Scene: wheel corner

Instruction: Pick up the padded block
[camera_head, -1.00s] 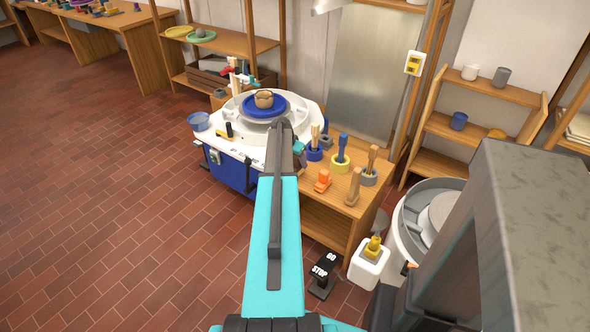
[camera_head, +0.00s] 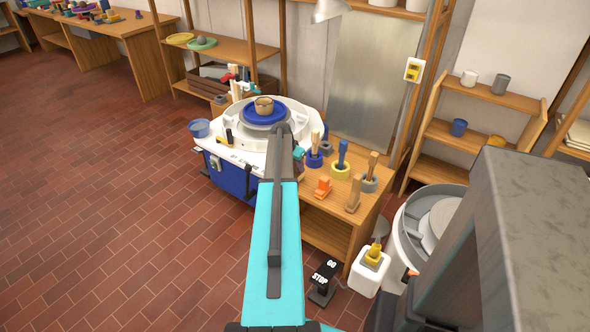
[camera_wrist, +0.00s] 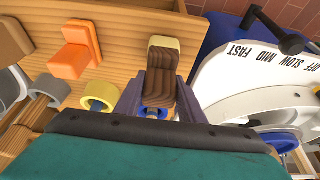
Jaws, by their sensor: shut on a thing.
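The padded block (camera_wrist: 161,62) is dark striped wood with a cream pad at its far end. In the wrist view it stands out between the two grey fingers of my gripper (camera_wrist: 160,82), which are shut on it. Bench wood lies behind it; I cannot tell how far above the bench it is. In the head view my own arm hides the block and most of my gripper.
An orange block (camera_head: 323,186) and a tan wooden block (camera_head: 354,193) stand on the wooden bench (camera_head: 330,238). Tools stand in a blue ring (camera_head: 314,161), a yellow ring (camera_head: 340,171) and a grey ring (camera_head: 370,183). The pottery wheel (camera_head: 240,148) is left of my arm.

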